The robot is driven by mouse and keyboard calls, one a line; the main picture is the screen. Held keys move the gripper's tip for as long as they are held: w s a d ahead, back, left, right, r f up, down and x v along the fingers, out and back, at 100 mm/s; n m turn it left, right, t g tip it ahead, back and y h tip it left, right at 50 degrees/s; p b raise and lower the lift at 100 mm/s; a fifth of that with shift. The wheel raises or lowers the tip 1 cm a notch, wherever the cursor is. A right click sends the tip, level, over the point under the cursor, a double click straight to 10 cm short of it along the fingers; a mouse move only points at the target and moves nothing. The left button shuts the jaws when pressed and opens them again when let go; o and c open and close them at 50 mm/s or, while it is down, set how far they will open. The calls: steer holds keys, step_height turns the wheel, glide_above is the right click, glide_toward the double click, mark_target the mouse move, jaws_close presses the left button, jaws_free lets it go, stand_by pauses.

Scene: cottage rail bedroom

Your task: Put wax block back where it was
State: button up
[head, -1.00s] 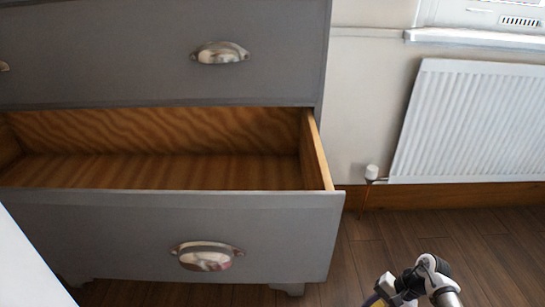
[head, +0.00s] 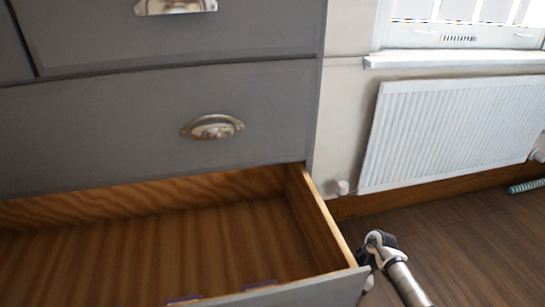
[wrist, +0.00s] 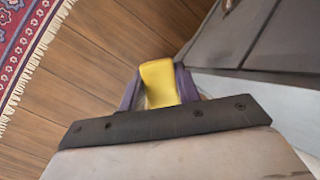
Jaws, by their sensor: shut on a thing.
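A yellow wax block (wrist: 159,82) is held between the purple fingers of my gripper (wrist: 160,92) in the wrist view. The gripper is shut on it, above the wooden floor. In the head view part of my arm shows at the lower right, beside the right front corner of an open drawer (head: 318,215). The gripper and the block cannot be made out there. The visible part of the drawer's wooden floor is bare. Two small purple patches (head: 260,285) show at its front edge, too little to identify.
The grey chest of drawers (head: 130,120) fills the left of the head view; the drawer above is shut. A white radiator (head: 450,130) is on the wall at right. A fringed red and blue rug (wrist: 30,40) lies left in the wrist view.

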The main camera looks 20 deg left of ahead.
step_height(320, 180, up, 39)
steer(key=p, duration=3.3)
steer(key=s+a+r+m+t, duration=0.2)
steer(key=a+r+m, duration=0.3)
steer(key=r, duration=1.8)
steer(key=s+a+r+m+t, duration=0.1)
steer(key=s+a+r+m, duration=0.4)
steer(key=r, duration=1.9)
steer(key=s+a+r+m+t, duration=0.2)
steer(key=a+r+m, duration=0.5)
steer(key=r, duration=1.6)
steer(key=shift+s+r+m+t, duration=0.3)
steer(key=shift+s+m, duration=0.35)
steer(key=shift+m, duration=0.35)
